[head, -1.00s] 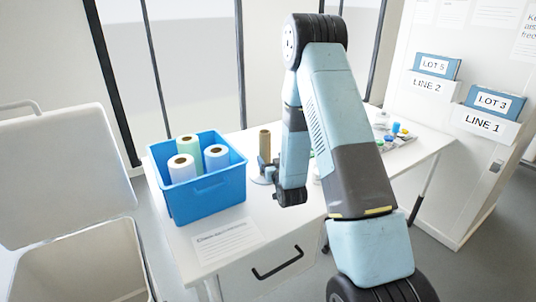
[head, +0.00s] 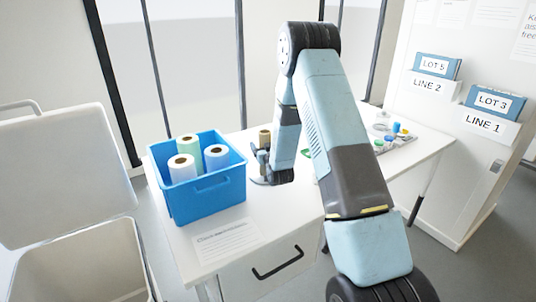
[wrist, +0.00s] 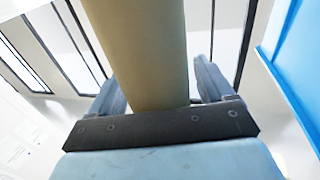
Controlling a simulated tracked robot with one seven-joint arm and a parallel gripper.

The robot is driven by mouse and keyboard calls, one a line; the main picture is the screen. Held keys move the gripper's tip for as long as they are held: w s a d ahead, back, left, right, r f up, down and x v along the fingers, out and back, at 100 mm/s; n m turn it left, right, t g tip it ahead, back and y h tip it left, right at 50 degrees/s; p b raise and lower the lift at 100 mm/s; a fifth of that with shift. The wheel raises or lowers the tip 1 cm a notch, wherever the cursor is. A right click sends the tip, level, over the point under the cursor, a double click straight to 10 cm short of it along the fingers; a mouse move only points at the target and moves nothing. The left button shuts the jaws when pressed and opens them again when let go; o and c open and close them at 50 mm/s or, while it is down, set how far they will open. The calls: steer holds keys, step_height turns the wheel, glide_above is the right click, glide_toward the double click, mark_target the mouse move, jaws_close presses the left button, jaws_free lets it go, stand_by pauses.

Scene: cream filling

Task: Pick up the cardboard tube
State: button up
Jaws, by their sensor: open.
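The cardboard tube (head: 265,136) stands upright on the white table, just right of the blue crate; its lower part is hidden behind my gripper in the head view. In the wrist view the tan tube (wrist: 148,45) fills the middle of the picture. My gripper (wrist: 160,88) is open, with one finger on each side of the tube and a visible gap on both sides. In the head view my gripper (head: 259,166) is low over the table at the tube. The tube's foot cannot be seen in the wrist view.
A blue crate (head: 210,192) holding several rolls stands close to the left; its side also shows in the wrist view (wrist: 296,60). A paper sheet (head: 227,240) lies in front. Small items, among them a blue one (head: 396,127), sit at the table's right. An open bin (head: 75,262) stands far left.

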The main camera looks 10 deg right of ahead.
steer(key=c, duration=1)
